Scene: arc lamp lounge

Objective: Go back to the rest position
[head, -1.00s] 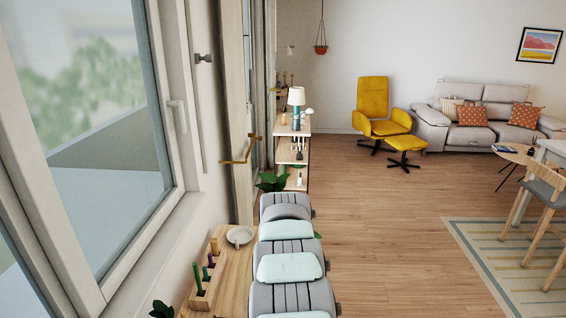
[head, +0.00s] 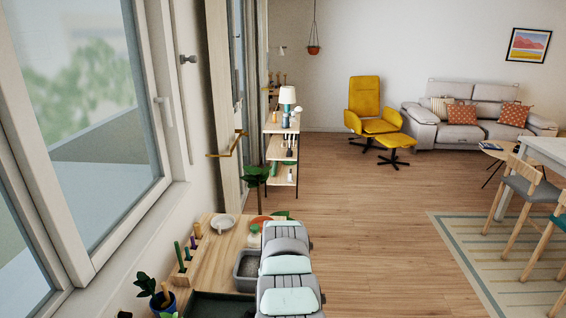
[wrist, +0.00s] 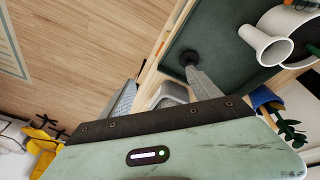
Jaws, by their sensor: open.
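My gripper (wrist: 158,80) shows in the wrist view with its fingers apart and nothing visible between them. It is over the edge of a wooden bench, beside a dark green tray (wrist: 225,35). The pale green wrist housing fills the bottom of that view. In the head view my grey and mint arm reaches down over the right side of the wooden bench (head: 211,248); the gripper itself is not visible there.
On the bench are a peg rack (head: 184,268), a white dish (head: 223,222), a grey bin (head: 246,270) and a potted plant (head: 160,298). Open wood floor (head: 360,230) is to the right, before a yellow chair (head: 365,105).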

